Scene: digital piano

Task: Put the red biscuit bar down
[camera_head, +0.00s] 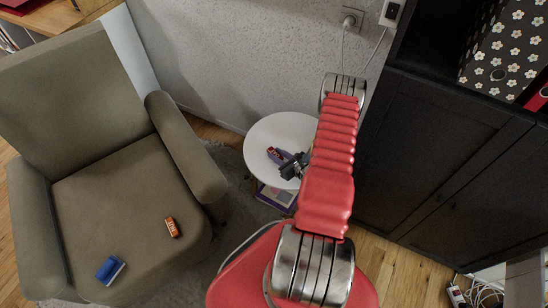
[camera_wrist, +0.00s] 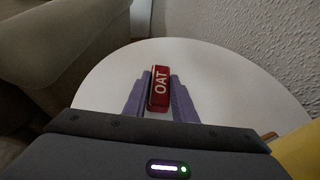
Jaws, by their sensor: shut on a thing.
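The red biscuit bar (camera_wrist: 160,88), with white "OAT" lettering, is between the two purple fingers of my gripper (camera_wrist: 160,80) in the wrist view. The fingers are shut on its sides. Behind it is the top of a round white table (camera_wrist: 225,75). In the head view, my gripper (camera_head: 281,156) and the red bar (camera_head: 273,154) are over the white round table (camera_head: 262,132). I cannot tell whether the bar touches the tabletop.
A brown armchair (camera_head: 110,185) stands left of the table, with an orange bar (camera_head: 172,227) and a blue object (camera_head: 110,269) on its seat. A dark cabinet (camera_head: 430,150) stands to the right, a wall behind. The tabletop around the bar looks mostly clear.

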